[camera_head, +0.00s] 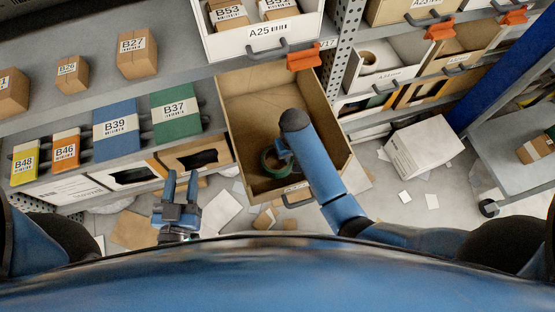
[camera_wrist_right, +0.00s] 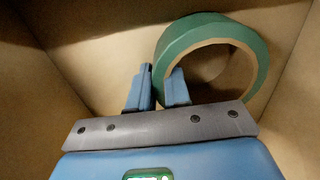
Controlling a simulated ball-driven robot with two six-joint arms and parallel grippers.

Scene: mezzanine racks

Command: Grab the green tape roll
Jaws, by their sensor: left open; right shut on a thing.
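The green tape roll (camera_head: 266,163) is inside an open cardboard-brown drawer (camera_head: 240,110), partly hidden by my right arm in the head view. In the right wrist view the roll (camera_wrist_right: 187,40) shows its green outer band and hollow middle. My right gripper (camera_wrist_right: 160,78) is shut on the near left part of the roll's wall, one finger outside the ring and the other inside it. My left gripper (camera_head: 182,174) is open and empty, left of the drawer and below the shelf front.
Boxes such as the blue B39 (camera_head: 116,128) and green B37 (camera_head: 176,113) stand on the left shelf. A white bin, A25 (camera_head: 266,40), is above the drawer. A white box (camera_head: 424,146) and scattered papers lie on the floor to the right. Drawer walls surround my right gripper.

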